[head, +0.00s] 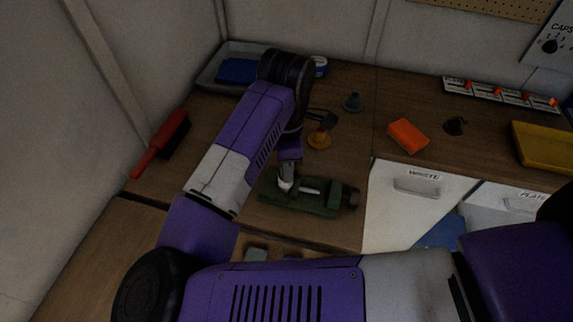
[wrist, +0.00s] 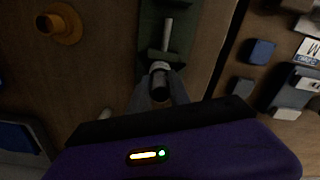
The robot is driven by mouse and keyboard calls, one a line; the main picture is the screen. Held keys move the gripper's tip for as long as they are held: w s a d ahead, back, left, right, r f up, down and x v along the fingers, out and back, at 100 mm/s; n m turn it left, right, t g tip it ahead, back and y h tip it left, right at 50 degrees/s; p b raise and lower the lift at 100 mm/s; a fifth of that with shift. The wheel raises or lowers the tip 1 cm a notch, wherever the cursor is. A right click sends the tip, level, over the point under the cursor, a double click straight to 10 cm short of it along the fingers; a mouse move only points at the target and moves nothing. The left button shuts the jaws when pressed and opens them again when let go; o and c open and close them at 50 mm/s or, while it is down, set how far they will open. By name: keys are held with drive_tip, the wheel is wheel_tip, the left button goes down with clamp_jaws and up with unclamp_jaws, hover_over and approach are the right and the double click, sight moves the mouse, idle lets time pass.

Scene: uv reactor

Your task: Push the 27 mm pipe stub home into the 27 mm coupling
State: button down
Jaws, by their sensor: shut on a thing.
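A dark green vise-like holder (head: 325,208) lies on the wooden bench, and it also shows in the wrist view (wrist: 150,25). A thin pale metal rod (wrist: 168,35) runs along it. My gripper (head: 286,188) is at the holder's left end, and in the wrist view its fingers (wrist: 160,98) are shut around a short dark cylinder (wrist: 159,84), apparently the 27 mm pipe stub. A pale ring (wrist: 160,67), perhaps the coupling, is in line with it, close to the holder's jaw. The fingers partly hide the stub. How deep it sits is too dark to tell.
An orange funnel-like piece (head: 319,138) stands behind the holder. A red brush (head: 162,142) and a grey tray (head: 210,74) are at the left and back. An orange block (head: 408,136) and a yellow tray (head: 545,148) lie to the right. The bench's front edge is close to the holder.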

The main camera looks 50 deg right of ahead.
drive_tip(key=shift+s+f+b, duration=0.15)
drive_tip(key=shift+f+b, duration=0.65)
drive_tip(key=shift+b, duration=0.35)
drive_tip(key=c, duration=1.2)
unclamp_jaws()
drive_tip(key=shift+f, duration=0.1)
drive_tip(key=r+p, duration=0.1)
drive_tip(key=p, duration=0.1)
drive_tip(key=shift+r+p, duration=0.3)
drive_tip(key=shift+r, duration=0.05)
wheel_tip(320, 180, up, 12)
drive_tip(key=b, duration=0.3)
